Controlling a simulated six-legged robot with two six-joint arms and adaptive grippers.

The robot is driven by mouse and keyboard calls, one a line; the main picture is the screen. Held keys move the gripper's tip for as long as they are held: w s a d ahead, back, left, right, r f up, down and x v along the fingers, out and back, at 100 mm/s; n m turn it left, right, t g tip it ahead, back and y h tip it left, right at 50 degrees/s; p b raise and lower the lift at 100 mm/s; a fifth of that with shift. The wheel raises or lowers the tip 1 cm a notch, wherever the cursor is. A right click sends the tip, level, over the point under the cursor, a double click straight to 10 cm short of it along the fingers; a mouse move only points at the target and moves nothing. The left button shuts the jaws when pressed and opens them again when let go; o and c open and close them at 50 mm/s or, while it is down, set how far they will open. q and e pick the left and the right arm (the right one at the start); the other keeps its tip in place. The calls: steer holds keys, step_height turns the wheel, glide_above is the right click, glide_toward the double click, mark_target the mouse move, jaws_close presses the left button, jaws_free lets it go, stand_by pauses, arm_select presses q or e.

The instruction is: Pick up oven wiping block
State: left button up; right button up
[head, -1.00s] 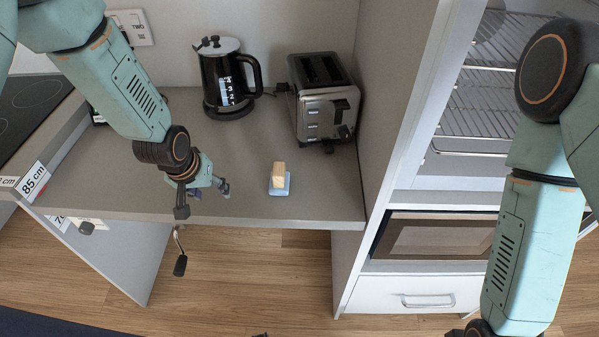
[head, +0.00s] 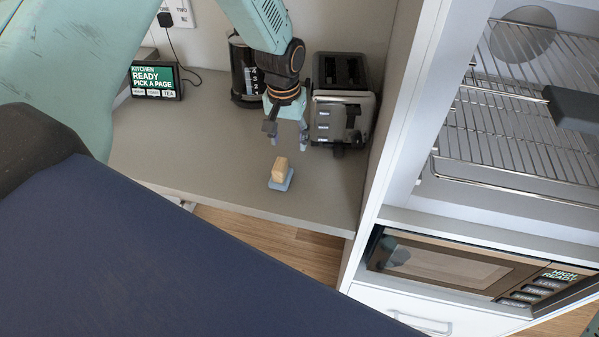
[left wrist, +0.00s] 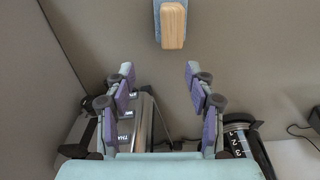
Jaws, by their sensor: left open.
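The oven wiping block (head: 281,170) is a small light-wood block with a blue pad under it, standing on the grey counter near its front edge. In the left wrist view, the block (left wrist: 172,25) is at the top, beyond the fingertips. My left gripper (head: 287,137) is open and empty, just behind and above the block in the head view, its fingers pointing down. In the left wrist view, its two fingers (left wrist: 160,70) are spread apart with bare counter between them. My right gripper is not in view.
A toaster (head: 340,105) and a partly hidden black kettle (head: 243,75) stand behind my left gripper. A small display (head: 155,80) stands at the back left. A tall cabinet with wire racks (head: 520,110) and a microwave (head: 450,265) is at the right. The counter (head: 180,150) left of the block is clear.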

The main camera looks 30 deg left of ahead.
mark_target(280, 165)
arm_select(q)
steer(key=shift+s+a+f+g, duration=0.1)
steer(key=shift+s+a+g, duration=0.1)
steer(key=shift+s, duration=0.4)
steer(key=shift+s+a+f+g, duration=0.1)
steer(key=shift+s+a+g, duration=0.1)
steer(key=shift+s, duration=0.35)
steer(key=shift+s+f, duration=0.2)
steer(key=shift+f, duration=0.1)
steer(key=f, duration=0.5)
steer(key=shift+a+f+p, duration=0.2)
steer(key=shift+f+p, duration=0.1)
steer(key=shift+f, duration=0.1)
steer(key=shift+s+f, duration=0.3)
steer(key=shift+f, duration=0.1)
steer(key=shift+d, duration=0.15)
